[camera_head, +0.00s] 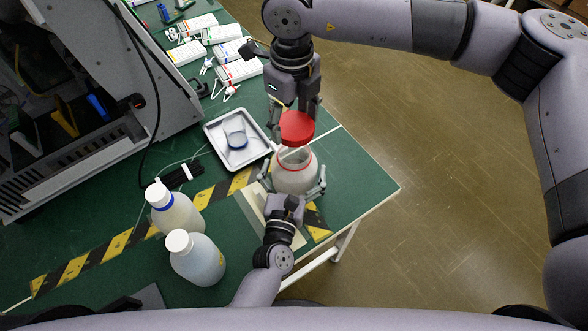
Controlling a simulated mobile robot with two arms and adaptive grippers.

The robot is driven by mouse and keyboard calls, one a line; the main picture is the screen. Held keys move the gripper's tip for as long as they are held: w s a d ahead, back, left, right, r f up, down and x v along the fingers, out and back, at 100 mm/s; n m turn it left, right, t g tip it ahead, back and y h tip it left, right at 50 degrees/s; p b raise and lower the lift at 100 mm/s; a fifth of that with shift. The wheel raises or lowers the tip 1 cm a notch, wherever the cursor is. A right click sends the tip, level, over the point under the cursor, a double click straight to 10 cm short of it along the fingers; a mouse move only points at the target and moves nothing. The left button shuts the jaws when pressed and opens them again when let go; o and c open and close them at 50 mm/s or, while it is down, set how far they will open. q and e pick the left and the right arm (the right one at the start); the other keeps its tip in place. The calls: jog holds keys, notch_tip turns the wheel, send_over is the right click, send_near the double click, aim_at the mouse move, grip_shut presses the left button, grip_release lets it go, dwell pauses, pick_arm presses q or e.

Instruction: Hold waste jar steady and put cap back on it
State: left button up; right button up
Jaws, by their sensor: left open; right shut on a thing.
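The waste jar (294,180) is a whitish, wide-mouthed jar with a red ring at its neck. It stands upright near the table's right corner, and its mouth is uncovered. The red cap (297,128) is held above the jar's mouth by my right gripper (292,118), which is shut on it from above. The cap looks slightly tilted, and a gap shows between it and the jar. My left gripper (293,188) is open, with its fingers on both sides of the jar's lower body. Whether the fingers touch the jar I cannot tell.
A metal tray (213,131) with a beaker (236,136) lies left of the jar. Two capped bottles (176,212) (199,263) stand at the lower left. A large machine (110,80) fills the left. The table edge is close on the right.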

aim_at(293, 149)
pick_arm(q)
jog(key=shift+c, duration=0.6)
jog(key=c, duration=1.3)
jog(key=shift+c, duration=0.2)
pick_arm(e)
jog(key=shift+f, duration=2.5)
